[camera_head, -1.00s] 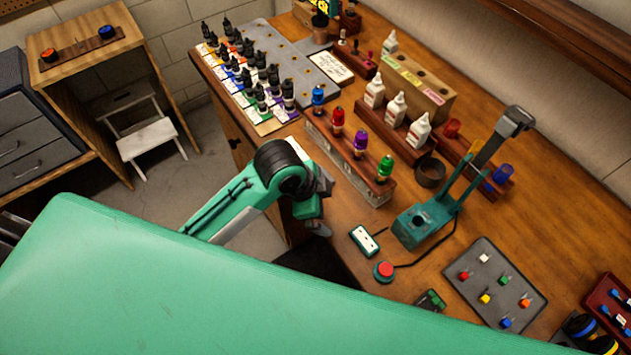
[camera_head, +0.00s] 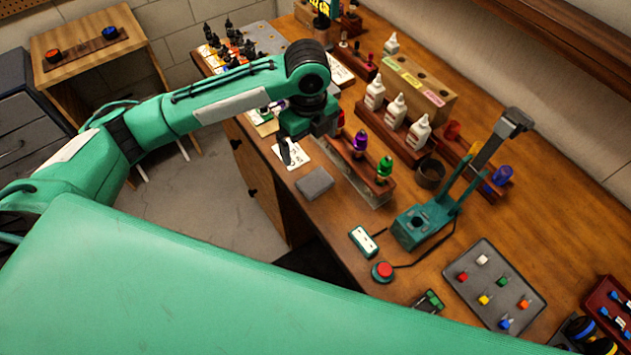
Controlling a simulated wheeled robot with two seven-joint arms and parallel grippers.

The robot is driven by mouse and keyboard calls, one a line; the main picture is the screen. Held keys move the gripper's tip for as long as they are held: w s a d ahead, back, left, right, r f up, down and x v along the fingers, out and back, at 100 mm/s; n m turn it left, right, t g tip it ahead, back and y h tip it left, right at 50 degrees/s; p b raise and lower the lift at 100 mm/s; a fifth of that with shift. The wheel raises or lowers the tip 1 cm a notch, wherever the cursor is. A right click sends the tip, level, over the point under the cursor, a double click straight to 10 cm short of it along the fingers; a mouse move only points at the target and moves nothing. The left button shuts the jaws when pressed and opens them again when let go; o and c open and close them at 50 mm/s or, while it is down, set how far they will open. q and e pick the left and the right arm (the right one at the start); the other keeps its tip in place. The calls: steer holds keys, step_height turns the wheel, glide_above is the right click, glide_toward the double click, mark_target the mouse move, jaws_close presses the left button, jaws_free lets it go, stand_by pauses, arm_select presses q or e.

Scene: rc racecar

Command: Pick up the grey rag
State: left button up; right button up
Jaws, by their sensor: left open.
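The grey rag (camera_head: 315,183) is a small folded square lying flat on the wooden bench near its front edge. It is just right of a white paper card. My left gripper (camera_head: 287,155) points down above that card, up and left of the rag and apart from it. It is open, with nothing seen in it; its fingers are small and partly hidden by the wrist. My right gripper is not in view.
A rack of coloured bottles (camera_head: 370,180) stands right behind the rag. A white switch box (camera_head: 364,241), a red button (camera_head: 382,271) and a teal press (camera_head: 425,222) stand to the right. Dark bottles crowd the bench's far left end.

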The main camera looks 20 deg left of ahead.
arm_select(q)
steer(key=p, duration=0.2)
glide_above(313, 179)
steer(key=f, duration=0.8)
steer(key=shift+a, duration=0.35)
steer(key=shift+d+f, duration=0.15)
steer(key=shift+f, duration=0.3)
steer(key=f, duration=0.1)
steer(key=f+p, duration=0.1)
steer(key=f, duration=0.1)
steer(key=f+p, duration=0.1)
steer(key=shift+d+f, duration=0.3)
steer(key=c, duration=1)
